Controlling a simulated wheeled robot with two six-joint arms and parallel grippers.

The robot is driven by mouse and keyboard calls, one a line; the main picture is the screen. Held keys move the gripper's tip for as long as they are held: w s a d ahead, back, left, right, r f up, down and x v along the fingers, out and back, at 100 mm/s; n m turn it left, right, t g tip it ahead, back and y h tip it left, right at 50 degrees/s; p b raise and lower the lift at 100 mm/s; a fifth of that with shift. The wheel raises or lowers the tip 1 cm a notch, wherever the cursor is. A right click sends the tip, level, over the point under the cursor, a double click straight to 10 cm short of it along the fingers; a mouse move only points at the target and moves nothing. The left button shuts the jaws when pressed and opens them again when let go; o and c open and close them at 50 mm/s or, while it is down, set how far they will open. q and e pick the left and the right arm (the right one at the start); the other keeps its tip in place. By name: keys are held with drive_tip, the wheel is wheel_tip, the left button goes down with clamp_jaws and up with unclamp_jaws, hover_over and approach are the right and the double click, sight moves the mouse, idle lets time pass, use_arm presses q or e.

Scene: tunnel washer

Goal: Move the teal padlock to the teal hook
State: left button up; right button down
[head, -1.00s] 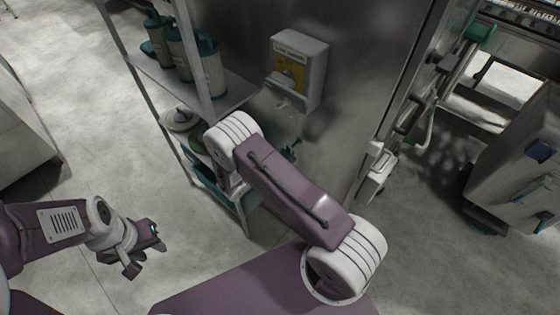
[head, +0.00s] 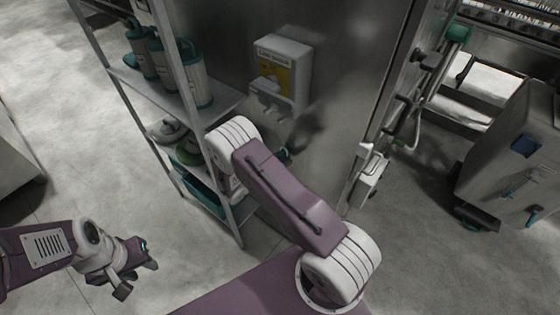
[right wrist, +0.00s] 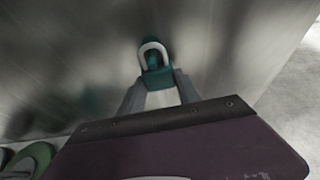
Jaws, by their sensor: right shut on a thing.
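The teal padlock (right wrist: 157,79) with its pale shackle is between the fingers of my right gripper (right wrist: 155,91) in the right wrist view. The gripper is shut on its body. A dark teal piece (right wrist: 152,43), possibly the teal hook, shows at the shackle opening against the metal wall. I cannot tell whether the shackle is around it or only in front of it. In the head view, my right arm mostly hides that gripper; a small dark teal patch shows beside the arm. My left gripper (head: 139,272) is open and empty above the floor.
A grey lock box (head: 282,72) with a yellow label is on the metal wall. A shelf rack (head: 222,101) with teal-lidded canisters stands left of it. A grey wheeled cart (head: 515,160) is at right.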

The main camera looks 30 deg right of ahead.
drive_tip(key=c, duration=0.8)
unclamp_jaws()
drive_tip(key=shift+o, duration=0.2)
drive_tip(key=b+v, duration=0.1)
drive_tip(key=v, duration=0.8)
